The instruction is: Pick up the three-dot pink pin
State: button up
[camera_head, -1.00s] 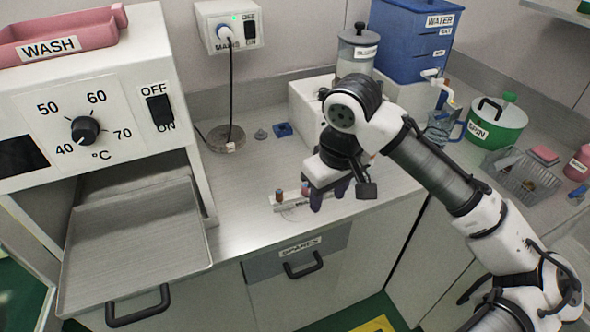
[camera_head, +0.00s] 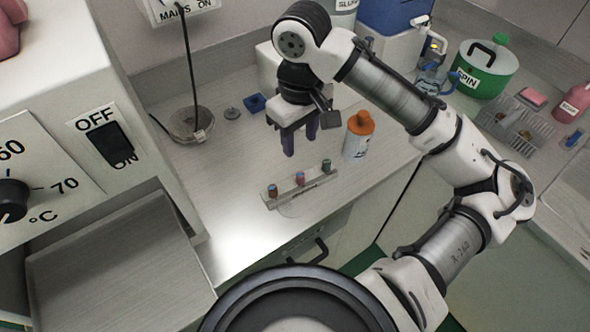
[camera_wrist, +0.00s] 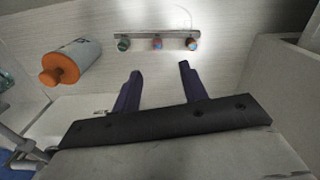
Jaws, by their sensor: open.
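The pink pin (camera_head: 300,178) stands upright in the middle of a short grey rack (camera_head: 286,190) on the worktop, between a brownish pin (camera_head: 272,189) and a grey-green pin (camera_head: 326,165). Its dots are too small to count. In the wrist view, the rack (camera_wrist: 178,34) is beyond my fingertips, with the pink pin (camera_wrist: 157,43) again in the middle. My gripper (camera_head: 300,145) points down, open and empty, behind the rack and apart from it. Its two purple fingers also show in the wrist view (camera_wrist: 160,68).
A white bottle with an orange cap (camera_head: 357,136) stands right of my gripper. A blue square piece (camera_head: 255,103) and a round dish (camera_head: 191,124) lie behind to the left.

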send_over(300, 174)
jog(key=f, duration=0.7)
jog(key=shift+s+f, duration=0.3)
jog(key=shift+s, duration=0.05)
jog(key=shift+w+f+p, duration=0.2)
jog(key=shift+f+p, duration=0.1)
jog(key=shift+f, duration=1)
jog(key=shift+w+f+p, duration=0.15)
jog(key=shift+f+p, duration=0.1)
jog(key=shift+f, duration=1.05)
grip_shut()
jog(key=shift+r, duration=0.1)
